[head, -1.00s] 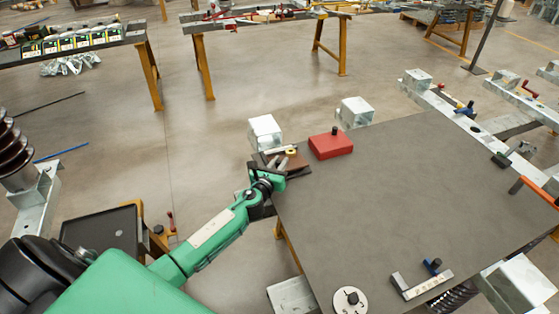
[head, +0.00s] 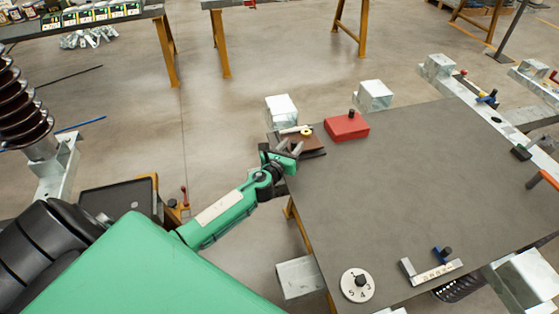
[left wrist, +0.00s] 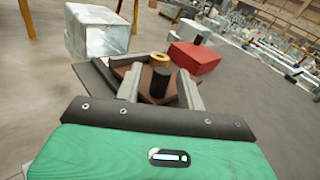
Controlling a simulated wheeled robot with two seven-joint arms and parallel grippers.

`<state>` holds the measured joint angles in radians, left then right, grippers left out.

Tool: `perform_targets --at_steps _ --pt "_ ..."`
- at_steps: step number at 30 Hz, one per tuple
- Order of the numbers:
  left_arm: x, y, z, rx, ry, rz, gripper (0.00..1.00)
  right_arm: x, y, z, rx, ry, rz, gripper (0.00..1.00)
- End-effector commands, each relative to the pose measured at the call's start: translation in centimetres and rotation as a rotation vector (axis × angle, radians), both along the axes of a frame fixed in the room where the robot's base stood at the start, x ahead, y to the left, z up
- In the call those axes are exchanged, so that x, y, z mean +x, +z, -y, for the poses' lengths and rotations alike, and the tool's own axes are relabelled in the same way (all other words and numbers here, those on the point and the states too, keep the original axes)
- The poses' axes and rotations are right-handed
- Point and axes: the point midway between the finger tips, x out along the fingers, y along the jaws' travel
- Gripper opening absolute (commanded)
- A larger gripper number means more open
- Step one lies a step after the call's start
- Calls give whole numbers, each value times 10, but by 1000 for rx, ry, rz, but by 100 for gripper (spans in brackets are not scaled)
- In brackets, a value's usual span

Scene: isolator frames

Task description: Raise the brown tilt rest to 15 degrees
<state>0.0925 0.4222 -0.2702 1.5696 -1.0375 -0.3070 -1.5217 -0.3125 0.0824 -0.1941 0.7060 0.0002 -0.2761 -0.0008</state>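The brown tilt rest (head: 312,143) lies at the far left corner of the grey table, beside a red block. In the left wrist view its brown plate (left wrist: 149,74) shows between and beyond my fingers, with a black knob (left wrist: 160,82) standing up and a yellow ring (left wrist: 158,59) behind it. My left gripper (head: 289,146) is at the near left side of the rest. Its two fingers are apart, one on either side of the knob in the left wrist view (left wrist: 161,88); I see gaps and no clear contact. The plate's tilt angle is hard to read. My right gripper is not in view.
The red block (head: 347,128) with a black knob stands just right of the rest. Pale metal blocks (head: 281,109) stand behind it. A numbered disc (head: 357,285) and an angle piece (head: 431,273) lie at the table's near edge. The table's middle (head: 410,190) is clear.

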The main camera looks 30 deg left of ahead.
Motion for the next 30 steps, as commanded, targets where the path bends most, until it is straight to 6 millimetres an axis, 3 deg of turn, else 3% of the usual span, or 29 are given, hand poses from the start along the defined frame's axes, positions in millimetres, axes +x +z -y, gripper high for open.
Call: perform_targets --at_steps 15,21,30 --pt "-95 3 5 -1 1 -3 39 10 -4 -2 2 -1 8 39" --pt "-115 4 6 -2 1 -2 39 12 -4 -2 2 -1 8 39" --pt "-120 6 6 -1 1 0 39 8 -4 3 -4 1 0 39"
